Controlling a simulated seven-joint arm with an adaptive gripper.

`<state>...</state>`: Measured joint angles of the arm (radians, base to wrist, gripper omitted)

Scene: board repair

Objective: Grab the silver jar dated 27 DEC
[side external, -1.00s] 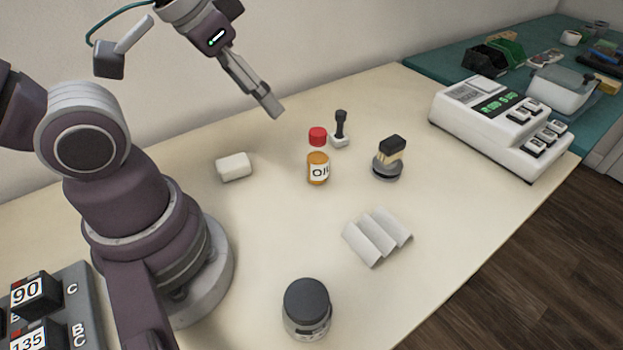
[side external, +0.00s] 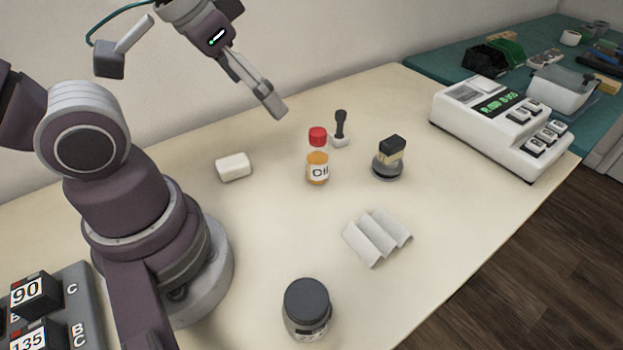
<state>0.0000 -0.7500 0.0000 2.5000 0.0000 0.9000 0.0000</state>
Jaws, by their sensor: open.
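A silver jar with a dark grey lid (side external: 307,308) stands upright at the front of the cream table. Its date cannot be read from this side view. My gripper (side external: 276,108) is open and empty, raised above the back of the table, far from the jar. The gripper is seen edge-on, so the gap between its fingers barely shows.
An orange OIL bottle (side external: 317,170), its red cap (side external: 318,136), a white block (side external: 233,167), a black-handled tool (side external: 340,129), a brush on a round base (side external: 388,160) and a folded white card (side external: 377,238) stand mid-table. A white keyed machine (side external: 500,125) is at right.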

